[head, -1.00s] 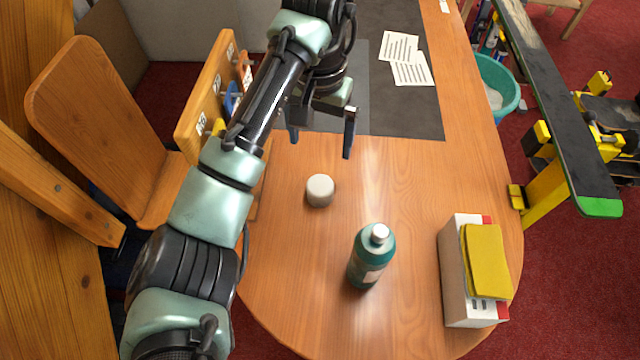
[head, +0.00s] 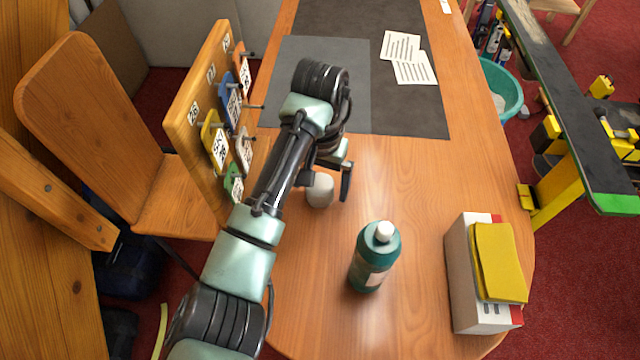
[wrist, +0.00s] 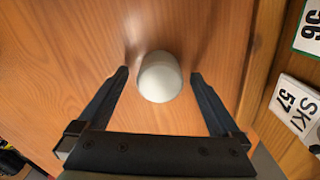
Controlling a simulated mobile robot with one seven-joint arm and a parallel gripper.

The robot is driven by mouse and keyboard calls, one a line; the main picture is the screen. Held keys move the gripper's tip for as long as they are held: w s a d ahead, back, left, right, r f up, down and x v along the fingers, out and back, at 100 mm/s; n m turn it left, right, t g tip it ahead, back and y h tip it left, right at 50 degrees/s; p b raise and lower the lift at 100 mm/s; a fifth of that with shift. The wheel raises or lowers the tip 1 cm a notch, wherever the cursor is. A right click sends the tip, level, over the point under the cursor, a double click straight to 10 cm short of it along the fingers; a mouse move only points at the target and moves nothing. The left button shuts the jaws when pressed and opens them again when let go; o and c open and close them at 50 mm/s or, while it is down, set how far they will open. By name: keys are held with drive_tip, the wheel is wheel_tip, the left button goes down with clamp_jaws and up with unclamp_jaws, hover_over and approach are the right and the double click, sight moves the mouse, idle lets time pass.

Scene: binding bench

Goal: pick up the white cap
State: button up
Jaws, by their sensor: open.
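A small white cap (head: 320,191), round and pale, stands on the wooden table, partly hidden by my gripper in the head view. In the wrist view the white cap (wrist: 160,78) lies between the fingertips, with a visible gap on each side. My gripper (wrist: 160,74) is open around it and holds nothing. In the head view my gripper (head: 326,184) is low over the table at the cap, one finger to the cap's right.
A teal bottle (head: 374,262) with a white top stands in front and right of the cap. A white box (head: 470,290) with a yellow pad (head: 498,262) is farther right. A wooden tag board (head: 190,115) stands at the left. A dark mat (head: 415,110) lies behind.

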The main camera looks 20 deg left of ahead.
drive_tip(key=c, duration=1.4)
